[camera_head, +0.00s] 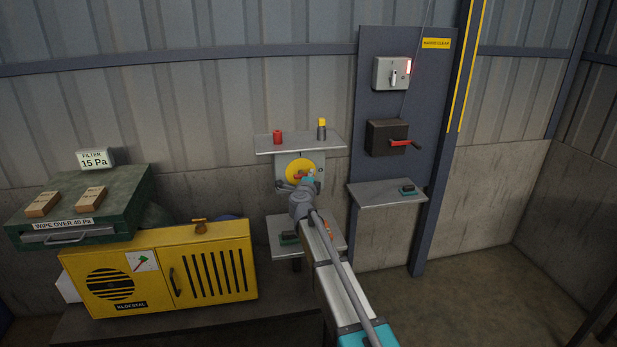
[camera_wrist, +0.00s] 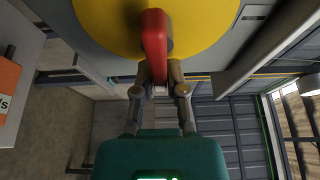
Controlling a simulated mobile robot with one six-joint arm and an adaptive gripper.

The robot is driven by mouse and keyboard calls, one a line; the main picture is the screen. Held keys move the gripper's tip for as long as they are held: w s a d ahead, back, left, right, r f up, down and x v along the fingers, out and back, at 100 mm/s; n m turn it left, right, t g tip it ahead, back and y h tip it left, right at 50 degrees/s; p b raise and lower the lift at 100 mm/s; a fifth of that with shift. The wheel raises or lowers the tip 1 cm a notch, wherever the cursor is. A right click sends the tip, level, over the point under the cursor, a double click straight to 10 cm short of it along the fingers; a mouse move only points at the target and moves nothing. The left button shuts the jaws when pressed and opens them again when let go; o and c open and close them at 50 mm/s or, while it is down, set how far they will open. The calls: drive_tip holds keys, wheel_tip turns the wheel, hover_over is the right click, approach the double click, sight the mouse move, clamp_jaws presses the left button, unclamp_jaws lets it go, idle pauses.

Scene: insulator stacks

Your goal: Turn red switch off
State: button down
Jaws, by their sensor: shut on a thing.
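A red switch handle (camera_wrist: 154,38) stands out from a round yellow plate (camera_wrist: 95,22) at the top of the wrist view. In the head view the yellow plate (camera_head: 292,164) is on a grey box on the wall, and the red handle (camera_head: 299,175) shows small in front of it. My gripper (camera_wrist: 158,78) is shut on the lower end of the red handle, with one finger on each side. In the head view my arm reaches up to the plate and partly covers it. The handle looks upright in the wrist view; its exact angle is hard to tell in the head view.
A grey shelf (camera_head: 330,143) with a red and a yellow-topped piece sits just above the plate. To the right, a blue panel (camera_head: 366,60) carries a grey switch box (camera_head: 383,80) with a lit red lamp and a dark box with a red lever (camera_head: 401,143). A yellow cabinet (camera_head: 208,243) stands left.

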drive_tip(key=c, duration=0.7)
unclamp_jaws()
drive_tip(key=shift+s, duration=0.1)
drive_tip(key=shift+s+a, duration=0.25)
drive_tip(key=shift+s, duration=1.75)
drive_tip(key=shift+s+a, duration=0.2)
drive_tip(key=shift+s, duration=1.75)
drive_tip(key=shift+s+a, duration=0.25)
drive_tip(key=shift+s, duration=1.75)
